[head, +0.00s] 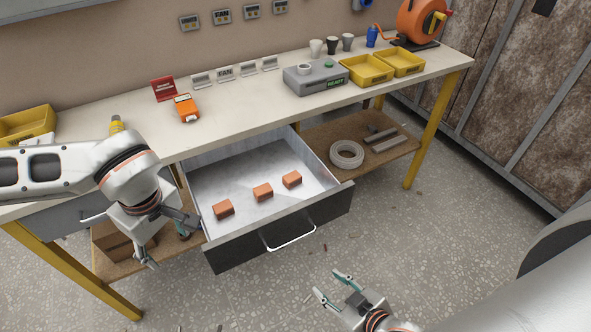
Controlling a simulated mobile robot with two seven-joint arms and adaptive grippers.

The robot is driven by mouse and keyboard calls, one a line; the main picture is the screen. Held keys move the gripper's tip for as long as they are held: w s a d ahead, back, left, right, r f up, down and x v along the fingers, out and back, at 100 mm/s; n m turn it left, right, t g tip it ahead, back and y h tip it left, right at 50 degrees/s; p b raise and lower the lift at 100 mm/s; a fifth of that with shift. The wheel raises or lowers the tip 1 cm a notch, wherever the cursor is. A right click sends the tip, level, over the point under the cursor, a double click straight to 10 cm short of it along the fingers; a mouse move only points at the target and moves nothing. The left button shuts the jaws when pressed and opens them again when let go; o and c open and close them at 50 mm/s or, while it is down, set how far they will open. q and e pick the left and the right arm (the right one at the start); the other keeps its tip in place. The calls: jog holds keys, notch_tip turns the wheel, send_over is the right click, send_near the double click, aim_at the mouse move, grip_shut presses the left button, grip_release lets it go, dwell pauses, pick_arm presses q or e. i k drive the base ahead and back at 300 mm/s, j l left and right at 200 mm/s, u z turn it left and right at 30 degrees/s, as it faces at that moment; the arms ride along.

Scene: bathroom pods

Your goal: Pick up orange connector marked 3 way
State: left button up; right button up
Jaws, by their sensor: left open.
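Three orange connectors lie in a row in the open drawer (206,176): a left one (223,209), a middle one (263,191) and a right one (292,180). Any markings on them are too small to read, so I cannot tell which is the 3 way. My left gripper (168,243) is open and empty, pointing down just left of the drawer's front corner, outside it. My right gripper (330,285) is open and empty, over the floor in front of the drawer, apart from its dark front panel.
The drawer's front panel has a white handle (291,239). The workbench (235,113) holds an orange device (185,108), a grey READY box (315,78), yellow trays (367,71) and cups. A cable coil (346,154) lies on the lower shelf.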

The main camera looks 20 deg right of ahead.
aim_at(290, 180)
jog(key=i+l+z, duration=0.25)
jog(key=z, duration=0.15)
jog(key=i+l+z, duration=0.2)
jog(key=z, duration=0.25)
